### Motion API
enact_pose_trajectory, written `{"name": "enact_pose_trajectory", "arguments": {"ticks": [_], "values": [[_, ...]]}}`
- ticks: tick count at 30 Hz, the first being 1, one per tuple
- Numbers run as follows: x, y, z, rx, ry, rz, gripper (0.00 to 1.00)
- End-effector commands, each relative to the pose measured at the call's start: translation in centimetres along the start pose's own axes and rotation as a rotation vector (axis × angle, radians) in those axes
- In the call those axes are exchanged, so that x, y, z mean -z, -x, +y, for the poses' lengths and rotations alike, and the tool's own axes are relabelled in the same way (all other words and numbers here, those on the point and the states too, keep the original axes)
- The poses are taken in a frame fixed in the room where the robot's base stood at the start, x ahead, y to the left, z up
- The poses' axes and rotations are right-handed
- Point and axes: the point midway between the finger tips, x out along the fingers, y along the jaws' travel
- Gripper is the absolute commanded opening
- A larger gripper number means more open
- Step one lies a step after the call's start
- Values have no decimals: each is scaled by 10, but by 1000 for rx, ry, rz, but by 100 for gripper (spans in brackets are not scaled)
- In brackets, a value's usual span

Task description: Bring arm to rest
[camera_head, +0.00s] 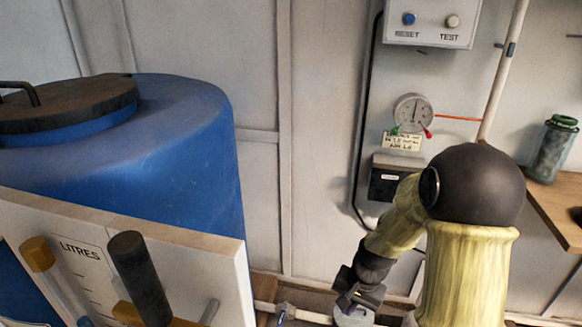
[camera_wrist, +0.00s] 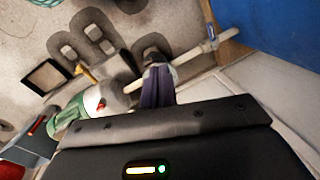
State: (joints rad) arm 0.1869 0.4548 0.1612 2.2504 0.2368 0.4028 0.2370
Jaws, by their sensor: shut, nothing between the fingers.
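My arm wears a pale yellow-green sleeve and has a dark round elbow; it reaches down at the lower right of the head view. My gripper (camera_head: 352,298) hangs at its end, low in front of the wall, just above a pale round piece by the pipe. In the wrist view my gripper (camera_wrist: 157,78) shows its dark fingers together with nothing held. The fingertips overlap a white pipe (camera_wrist: 190,54) in that picture; I cannot tell whether they touch it.
A blue barrel (camera_head: 190,140) with a dark lid stands at left, behind a LITRES board (camera_head: 190,262). A RESET/TEST box (camera_head: 430,22), a dial gauge (camera_head: 413,112) and a dark box (camera_head: 390,180) are on the wall. A green jar (camera_head: 553,150) stands on a wooden shelf (camera_head: 555,205) at right.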

Motion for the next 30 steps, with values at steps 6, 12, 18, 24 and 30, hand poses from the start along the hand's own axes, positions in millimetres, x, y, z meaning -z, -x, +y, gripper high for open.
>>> {"name": "enact_pose_trajectory", "arguments": {"ticks": [6,12,18,24,30], "values": [[-33,48,16,-57,232,103,0],[-57,74,29,-89,384,163,0],[-77,90,39,-109,497,208,0],[-80,120,36,-114,516,212,0],[-80,153,30,-113,514,212,0]]}}
